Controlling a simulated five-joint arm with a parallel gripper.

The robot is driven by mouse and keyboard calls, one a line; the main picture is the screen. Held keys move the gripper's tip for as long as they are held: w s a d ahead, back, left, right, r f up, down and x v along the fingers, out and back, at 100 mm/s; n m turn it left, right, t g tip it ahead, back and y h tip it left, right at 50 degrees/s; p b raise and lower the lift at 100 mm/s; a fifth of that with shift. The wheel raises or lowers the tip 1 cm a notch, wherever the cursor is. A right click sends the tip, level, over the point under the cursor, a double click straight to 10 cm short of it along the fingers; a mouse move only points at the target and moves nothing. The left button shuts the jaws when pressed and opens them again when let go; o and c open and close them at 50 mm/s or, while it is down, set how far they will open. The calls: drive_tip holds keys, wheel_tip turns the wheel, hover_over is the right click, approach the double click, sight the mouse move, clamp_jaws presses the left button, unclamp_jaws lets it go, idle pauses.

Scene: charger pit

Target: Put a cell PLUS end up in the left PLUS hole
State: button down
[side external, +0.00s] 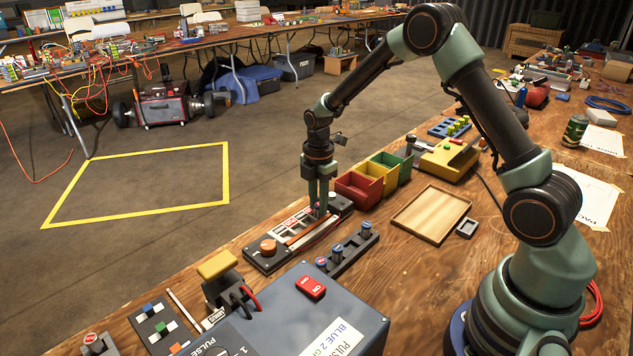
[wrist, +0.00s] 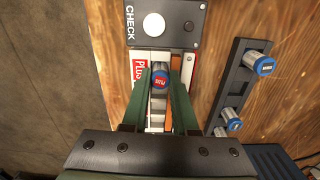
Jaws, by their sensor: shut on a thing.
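My gripper (side external: 318,206) points down over the charger (side external: 300,228), a dark unit with a white-and-red strip. In the wrist view my gripper (wrist: 160,90) has its two green fingers closed on a cell (wrist: 161,80). The cell's near end is blue-rimmed with a red face and a pale mark too small to read. A red PLUS label (wrist: 139,76) lies just left of the cell. The fingers and cell hide the holes, so I cannot tell whether the cell's lower end is in one.
A dark rack (side external: 346,252) with blue-topped cells stands beside the charger; it also shows in the wrist view (wrist: 240,85). A CHECK panel with a white button (wrist: 152,23) is beyond the cell. Red, yellow and green bins (side external: 357,190) and an empty wooden tray (side external: 430,214) are nearby.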

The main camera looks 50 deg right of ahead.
drive_tip(key=c, duration=0.6)
unclamp_jaws()
drive_tip(key=shift+r, duration=3.45)
